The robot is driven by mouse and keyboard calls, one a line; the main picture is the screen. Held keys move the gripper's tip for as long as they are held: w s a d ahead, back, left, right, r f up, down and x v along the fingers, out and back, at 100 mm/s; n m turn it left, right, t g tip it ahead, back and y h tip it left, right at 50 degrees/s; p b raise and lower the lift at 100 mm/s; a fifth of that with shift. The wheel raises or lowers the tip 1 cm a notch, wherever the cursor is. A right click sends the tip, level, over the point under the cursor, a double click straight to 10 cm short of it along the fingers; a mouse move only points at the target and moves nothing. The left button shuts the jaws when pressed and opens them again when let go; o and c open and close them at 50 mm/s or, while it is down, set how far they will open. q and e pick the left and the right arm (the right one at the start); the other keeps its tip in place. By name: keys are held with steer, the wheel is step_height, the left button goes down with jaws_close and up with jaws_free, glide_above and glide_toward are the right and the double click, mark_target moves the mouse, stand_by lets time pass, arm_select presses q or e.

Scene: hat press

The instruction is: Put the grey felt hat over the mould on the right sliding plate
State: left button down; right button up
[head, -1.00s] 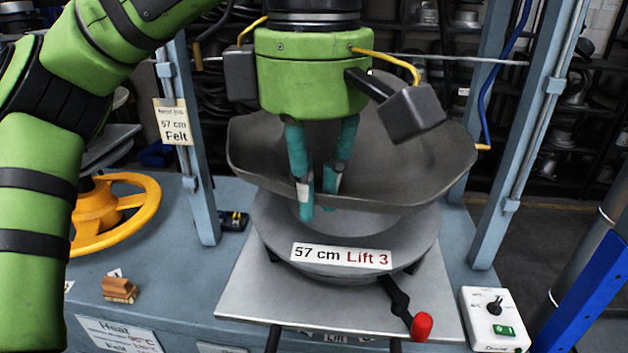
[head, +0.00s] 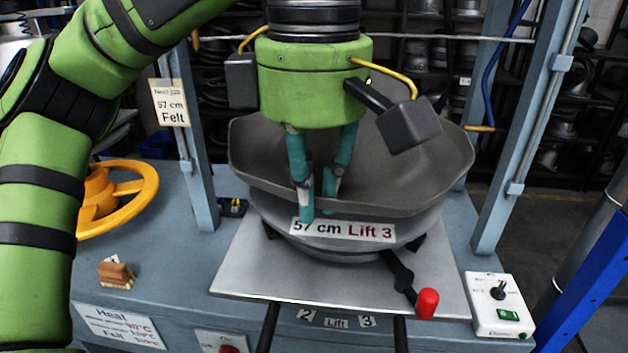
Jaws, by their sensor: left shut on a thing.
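The grey felt hat (head: 400,185) is a wide, wavy-brimmed shape in the middle of the head view. My left gripper (head: 318,200) points down in front of it, with its teal fingers shut on the near brim. The hat sits low over the round metal mould (head: 345,250), which carries a "57 cm Lift 3" label. The hat hides the top of the mould, so I cannot tell whether the two touch. The mould stands on the sliding plate (head: 245,275), which has a red-knobbed lever (head: 427,303) at its front. My right gripper is not in view.
Blue-grey press posts stand left (head: 190,150) and right (head: 520,130) of the hat. A yellow handwheel (head: 135,195), a small wooden brush (head: 116,274) and a white control box (head: 498,305) lie around the plate. Shelves of metal moulds fill the back.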

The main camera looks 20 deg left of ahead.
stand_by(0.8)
arm_select(q)
steer(key=shift+f, duration=0.25)
stand_by(0.4)
steer(key=c, duration=1.2)
jaws_free()
steer(key=shift+r, duration=0.1)
step_height(320, 180, up, 12)
steer(key=shift+s+f, duration=0.1)
